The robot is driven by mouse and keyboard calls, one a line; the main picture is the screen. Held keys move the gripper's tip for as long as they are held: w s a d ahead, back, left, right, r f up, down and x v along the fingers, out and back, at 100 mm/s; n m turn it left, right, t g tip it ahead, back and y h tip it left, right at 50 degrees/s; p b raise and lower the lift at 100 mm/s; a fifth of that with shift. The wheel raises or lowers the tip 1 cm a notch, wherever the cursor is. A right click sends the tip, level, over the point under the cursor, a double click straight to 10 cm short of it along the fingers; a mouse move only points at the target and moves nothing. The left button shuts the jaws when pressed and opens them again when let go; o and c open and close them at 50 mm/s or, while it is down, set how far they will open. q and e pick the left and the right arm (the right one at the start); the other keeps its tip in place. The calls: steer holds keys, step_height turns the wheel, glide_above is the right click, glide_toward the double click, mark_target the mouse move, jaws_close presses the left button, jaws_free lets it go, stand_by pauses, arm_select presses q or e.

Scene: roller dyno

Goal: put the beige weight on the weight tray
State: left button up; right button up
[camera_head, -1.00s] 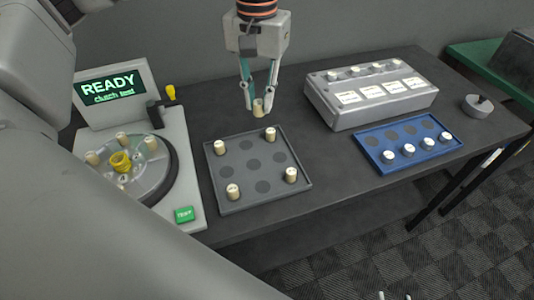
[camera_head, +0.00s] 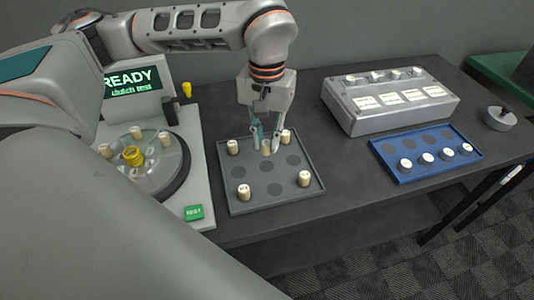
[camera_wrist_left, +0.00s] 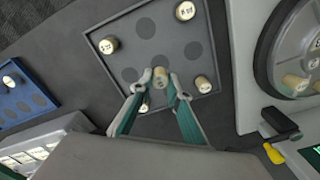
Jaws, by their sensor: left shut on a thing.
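My left gripper (camera_head: 263,148) is shut on a small beige cylindrical weight (camera_head: 267,146). It holds the weight upright over the back middle of the dark grey weight tray (camera_head: 268,205). In the left wrist view the held weight (camera_wrist_left: 160,75) sits between the two fingertips (camera_wrist_left: 160,82), over the tray (camera_wrist_left: 165,55). I cannot tell whether its base touches the tray. Other beige weights stand near the tray's corners: back left (camera_head: 232,147), back right (camera_head: 286,136), front left (camera_head: 244,192) and front right (camera_head: 304,178). My right gripper is not in view.
A dyno with a round plate (camera_head: 155,180), a yellow part (camera_head: 133,156) and a READY screen (camera_head: 130,83) stands left. A blue tray (camera_head: 425,150) with white-topped weights and a grey box (camera_head: 390,100) are right. The table is clear between the trays.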

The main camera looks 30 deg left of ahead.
mark_target(267, 154)
arm_select(q)
steer(key=shift+f, duration=2.55)
steer(key=shift+f, duration=0.1)
steer(key=o, duration=0.8)
step_height(267, 154, up, 12)
steer(key=shift+r, duration=0.15)
